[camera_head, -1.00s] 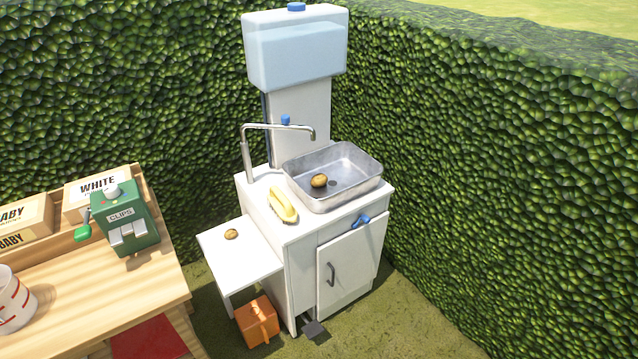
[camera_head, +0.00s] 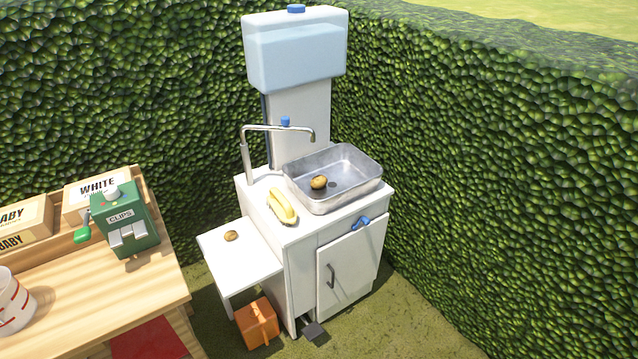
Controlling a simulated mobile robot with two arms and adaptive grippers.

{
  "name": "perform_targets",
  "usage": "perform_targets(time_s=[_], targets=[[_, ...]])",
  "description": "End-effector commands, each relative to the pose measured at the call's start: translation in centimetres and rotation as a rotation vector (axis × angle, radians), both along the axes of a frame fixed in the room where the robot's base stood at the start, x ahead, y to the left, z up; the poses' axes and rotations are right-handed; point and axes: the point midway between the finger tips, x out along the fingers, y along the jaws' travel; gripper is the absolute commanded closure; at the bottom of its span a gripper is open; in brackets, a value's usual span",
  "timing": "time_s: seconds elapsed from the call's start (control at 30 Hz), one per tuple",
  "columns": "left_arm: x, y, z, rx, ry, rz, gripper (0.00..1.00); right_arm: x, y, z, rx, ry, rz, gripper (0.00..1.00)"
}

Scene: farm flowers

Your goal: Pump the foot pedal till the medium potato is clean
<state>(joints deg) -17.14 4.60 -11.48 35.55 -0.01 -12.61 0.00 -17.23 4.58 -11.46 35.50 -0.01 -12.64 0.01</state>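A brown potato (camera_head: 319,182) lies in the metal sink basin (camera_head: 345,203) on the white cabinet (camera_head: 330,262). A smaller-looking potato (camera_head: 231,236) lies on the white side shelf (camera_head: 240,262). I cannot tell by label which one is the medium potato. The dark foot pedal (camera_head: 315,331) sticks out at the foot of the cabinet, near the ground. The tap (camera_head: 280,128) reaches over toward the basin, and no water shows. Neither of my grippers is in view.
A yellow brush or sponge (camera_head: 282,206) lies on the cabinet top. An orange box (camera_head: 257,322) stands under the side shelf. A wooden table (camera_head: 90,300) with a green clips dispenser (camera_head: 125,222) is at left. Hedges close off the back and right. Grass in front is clear.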

Motion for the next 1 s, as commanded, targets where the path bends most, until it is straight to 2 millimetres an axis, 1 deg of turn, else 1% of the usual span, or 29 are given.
perform_targets(time_s=[0.13, 0.73, 0.77, 1.0], targets=[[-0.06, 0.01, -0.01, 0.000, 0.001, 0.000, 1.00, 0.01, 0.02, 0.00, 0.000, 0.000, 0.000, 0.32], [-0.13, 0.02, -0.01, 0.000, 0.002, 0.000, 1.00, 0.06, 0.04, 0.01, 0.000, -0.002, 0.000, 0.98], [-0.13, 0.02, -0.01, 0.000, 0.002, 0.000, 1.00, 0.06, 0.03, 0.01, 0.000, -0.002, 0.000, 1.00], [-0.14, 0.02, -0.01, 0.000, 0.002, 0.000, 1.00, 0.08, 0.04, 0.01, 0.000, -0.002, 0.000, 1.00]])
